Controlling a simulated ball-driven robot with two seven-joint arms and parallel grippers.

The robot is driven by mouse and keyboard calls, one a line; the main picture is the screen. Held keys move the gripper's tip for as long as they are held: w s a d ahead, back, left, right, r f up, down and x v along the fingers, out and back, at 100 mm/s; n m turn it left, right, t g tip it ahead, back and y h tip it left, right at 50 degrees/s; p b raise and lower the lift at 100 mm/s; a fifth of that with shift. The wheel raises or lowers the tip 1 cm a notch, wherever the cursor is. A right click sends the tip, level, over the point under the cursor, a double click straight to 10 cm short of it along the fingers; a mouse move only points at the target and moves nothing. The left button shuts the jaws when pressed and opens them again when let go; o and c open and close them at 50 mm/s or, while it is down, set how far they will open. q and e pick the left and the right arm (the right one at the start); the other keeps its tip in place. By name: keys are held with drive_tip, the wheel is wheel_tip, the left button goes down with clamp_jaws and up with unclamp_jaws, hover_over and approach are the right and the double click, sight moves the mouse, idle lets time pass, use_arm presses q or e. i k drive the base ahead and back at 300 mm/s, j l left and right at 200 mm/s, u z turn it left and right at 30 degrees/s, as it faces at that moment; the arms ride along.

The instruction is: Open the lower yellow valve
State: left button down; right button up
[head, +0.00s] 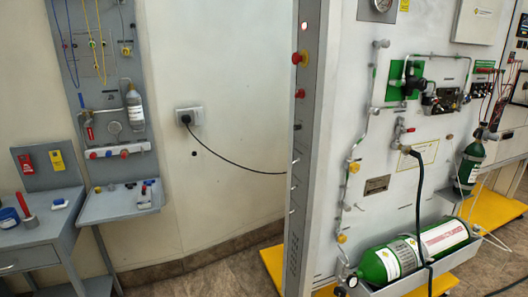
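The lower yellow valve (341,238) is a small yellow knob low on the pipe at the left side of the white trainer panel (400,235). Another yellow valve (354,167) sits higher on the same pipe. Whether the lower valve is open or closed cannot be told at this size. Neither of my grippers is in view, and nothing visibly covers the lower valve.
A green gas cylinder (415,255) lies in a tray below the panel. A black hose (418,190) hangs in front of it. A grey side panel (304,150) with red buttons borders the trainer's left. A side table (118,206) stands farther left.

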sight(342, 239)
drive_tip(key=l+u, duration=0.1)
drive_tip(key=u, duration=0.95)
drive_tip(key=k+l+u, duration=0.1)
drive_tip(key=l+u, duration=0.25)
drive_tip(key=k+l+u, duration=0.15)
drive_tip(key=l+u, duration=0.25)
drive_tip(key=k+l+u, duration=0.45)
drive_tip(key=l+u, duration=0.25)
drive_tip(key=j, duration=0.1)
